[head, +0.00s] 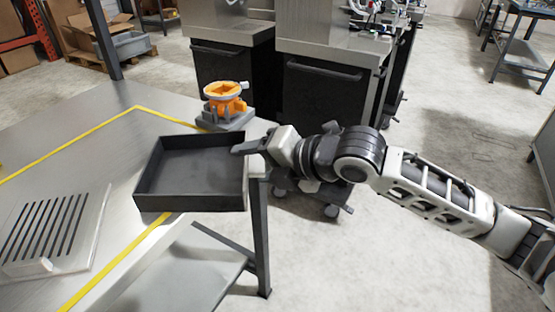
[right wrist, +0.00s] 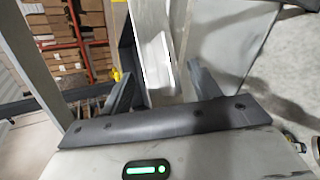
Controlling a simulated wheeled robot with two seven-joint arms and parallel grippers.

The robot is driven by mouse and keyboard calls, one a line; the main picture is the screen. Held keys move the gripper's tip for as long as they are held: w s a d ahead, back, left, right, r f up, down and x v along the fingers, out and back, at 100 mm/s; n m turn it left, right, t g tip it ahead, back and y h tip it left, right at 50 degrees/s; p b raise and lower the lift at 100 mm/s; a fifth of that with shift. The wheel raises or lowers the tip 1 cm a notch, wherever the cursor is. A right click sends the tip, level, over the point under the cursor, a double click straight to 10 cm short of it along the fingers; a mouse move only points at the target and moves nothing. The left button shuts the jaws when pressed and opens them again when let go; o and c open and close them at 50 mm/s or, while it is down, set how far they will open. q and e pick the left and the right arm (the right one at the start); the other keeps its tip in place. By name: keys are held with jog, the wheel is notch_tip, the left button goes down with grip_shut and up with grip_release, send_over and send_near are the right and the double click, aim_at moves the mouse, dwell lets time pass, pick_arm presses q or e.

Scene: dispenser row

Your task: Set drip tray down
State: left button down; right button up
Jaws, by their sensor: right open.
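The drip tray, a dark grey open box (head: 146,190), is empty and looks level at the table's right corner. I cannot tell whether its whole base rests on the table. My right gripper (head: 246,148) is at the tray's right rim, coming in from the right. In the right wrist view its two fingers (right wrist: 160,88) are apart, with a bright metal edge and a dark strip showing beyond and between them. Whether a finger touches the rim cannot be told. My left gripper is not in view.
The metal table (head: 100,122) has yellow border lines. An orange fixture on a grey base (head: 226,104) stands just behind the tray. A slotted plate (head: 52,228) lies at the left. Steel cabinets with black doors (head: 322,98) stand behind.

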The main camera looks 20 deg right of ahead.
jog(key=b+v, duration=0.1)
jog(key=v, duration=1)
jog(key=shift+s, duration=0.2)
jog(key=shift+f, duration=0.1)
